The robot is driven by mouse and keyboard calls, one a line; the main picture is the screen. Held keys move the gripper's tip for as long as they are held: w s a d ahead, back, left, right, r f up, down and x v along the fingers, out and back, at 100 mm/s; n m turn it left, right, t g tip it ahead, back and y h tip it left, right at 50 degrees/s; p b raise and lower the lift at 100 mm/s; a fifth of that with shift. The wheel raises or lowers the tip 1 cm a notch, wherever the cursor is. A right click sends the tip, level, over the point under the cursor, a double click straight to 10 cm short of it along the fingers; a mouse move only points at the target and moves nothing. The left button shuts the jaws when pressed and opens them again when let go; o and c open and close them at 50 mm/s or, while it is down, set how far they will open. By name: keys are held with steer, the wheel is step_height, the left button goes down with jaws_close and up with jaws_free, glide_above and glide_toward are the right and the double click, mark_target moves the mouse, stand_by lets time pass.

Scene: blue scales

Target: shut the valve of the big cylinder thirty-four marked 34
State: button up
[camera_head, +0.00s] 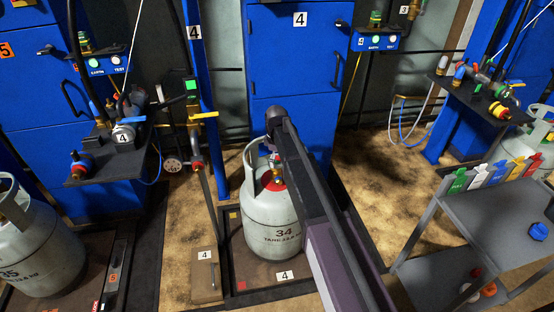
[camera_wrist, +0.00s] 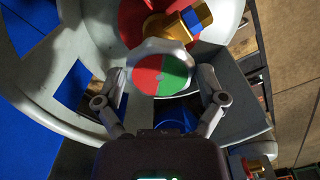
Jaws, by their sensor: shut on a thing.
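The big grey cylinder (camera_head: 262,218), marked 34, stands upright on the dark scale platform (camera_head: 238,283). Its open collar and top also show in the wrist view (camera_wrist: 60,112). The valve handwheel (camera_wrist: 148,77), with a pale rim and a red and green face, sits inside the collar beside the brass valve body (camera_wrist: 155,28). My gripper (camera_wrist: 163,80) reaches into the collar, one finger on each side of the handwheel, shut on it. In the head view my arm hides much of the collar, and the gripper's hold cannot be made out.
A grey cylinder marked 35 (camera_head: 38,245) stands at the left. A shelf with valve fittings (camera_head: 100,172) juts out beside it. A grey cart (camera_head: 490,212) with coloured tags stands at the right. Open floor (camera_head: 385,190) lies between the scale and the cart.

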steer(key=m, duration=1.3)
steer(key=shift+a+m, duration=0.1)
steer(key=shift+m, duration=0.3)
steer(key=m, duration=1.2)
steer(key=shift+w+a+m, duration=0.1)
steer(key=shift+m, duration=0.3)
steer(key=o, duration=0.8)
steer(key=shift+n, duration=0.3)
